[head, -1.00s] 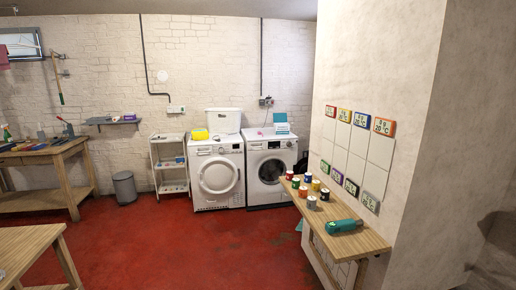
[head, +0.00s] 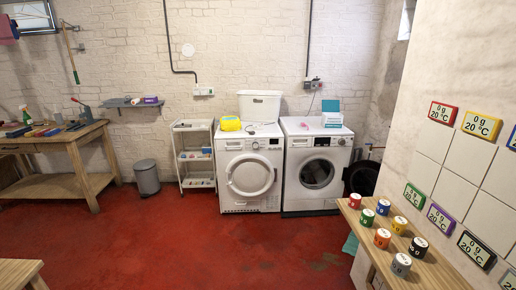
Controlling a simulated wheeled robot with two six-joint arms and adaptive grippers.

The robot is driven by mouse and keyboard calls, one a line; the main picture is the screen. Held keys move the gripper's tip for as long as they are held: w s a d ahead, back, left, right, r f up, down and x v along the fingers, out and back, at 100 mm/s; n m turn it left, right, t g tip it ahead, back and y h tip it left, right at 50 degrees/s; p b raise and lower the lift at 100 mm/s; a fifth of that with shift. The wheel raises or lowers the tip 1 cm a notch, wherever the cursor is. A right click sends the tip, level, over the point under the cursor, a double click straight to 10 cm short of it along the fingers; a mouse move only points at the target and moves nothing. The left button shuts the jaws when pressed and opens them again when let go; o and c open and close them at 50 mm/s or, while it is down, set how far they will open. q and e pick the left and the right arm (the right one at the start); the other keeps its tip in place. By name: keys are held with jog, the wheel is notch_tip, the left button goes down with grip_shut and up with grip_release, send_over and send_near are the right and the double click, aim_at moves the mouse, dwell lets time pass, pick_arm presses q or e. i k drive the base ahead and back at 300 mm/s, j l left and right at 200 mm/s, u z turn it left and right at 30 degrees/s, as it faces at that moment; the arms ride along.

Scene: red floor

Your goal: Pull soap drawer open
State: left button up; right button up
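Two white front-loading machines stand side by side against the brick wall in the head view. The left machine (head: 250,172) has a large pale round door. The right machine (head: 316,168) has a dark round door window, with a control strip along its top front. The soap drawer is too small to make out for certain; the upper left front of the right machine (head: 300,142) looks closed and flush. Neither of my grippers is in view.
Open red floor (head: 200,240) lies before the machines. A wooden shelf (head: 385,250) with several coloured cans juts in at right. A white rack (head: 195,155) and grey bin (head: 147,177) stand left of the machines. A wooden workbench (head: 75,140) is at far left.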

aim_at(292, 142)
jog(key=i+l, duration=0.15)
jog(key=i, duration=1.25)
jog(key=i+l+z, duration=0.15)
jog(key=i, duration=1.2)
